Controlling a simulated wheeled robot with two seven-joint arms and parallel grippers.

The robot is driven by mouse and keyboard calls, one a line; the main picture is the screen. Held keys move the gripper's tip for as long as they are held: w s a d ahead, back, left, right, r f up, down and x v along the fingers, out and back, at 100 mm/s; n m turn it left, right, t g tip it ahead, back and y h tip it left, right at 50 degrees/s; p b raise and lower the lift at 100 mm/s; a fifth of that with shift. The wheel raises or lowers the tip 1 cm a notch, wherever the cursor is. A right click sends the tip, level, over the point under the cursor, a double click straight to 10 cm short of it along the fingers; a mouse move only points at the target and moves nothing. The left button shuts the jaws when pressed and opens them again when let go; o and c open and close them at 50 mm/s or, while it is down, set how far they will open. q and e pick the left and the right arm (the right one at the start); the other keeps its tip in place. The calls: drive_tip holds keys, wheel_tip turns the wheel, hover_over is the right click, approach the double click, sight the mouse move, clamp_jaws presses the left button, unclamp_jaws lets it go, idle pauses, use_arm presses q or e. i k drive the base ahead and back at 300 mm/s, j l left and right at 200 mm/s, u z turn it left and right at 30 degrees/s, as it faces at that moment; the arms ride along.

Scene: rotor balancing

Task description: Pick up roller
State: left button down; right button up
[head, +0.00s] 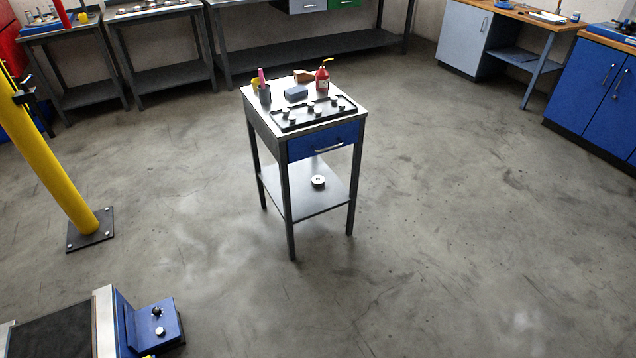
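A small, short, pale metal cylinder with a dark centre, which looks like the roller (318,181), sits on the lower shelf (300,200) of a small workstand in the middle of the room. Several similar small silvery pieces stand in a dark tray (290,123) on the stand's top (260,104); they are too small to tell apart. Neither of my grippers is in view.
The stand has a blue drawer (322,143), a red bottle (322,79) and a grey block (296,93). A yellow post (55,175) stands at left, a blue-ended machine (150,325) at lower left. Benches line the back. Floor around the stand is clear.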

sight(317, 181)
drive_tip(key=i+u, duration=0.2)
drive_tip(key=i, duration=1.2)
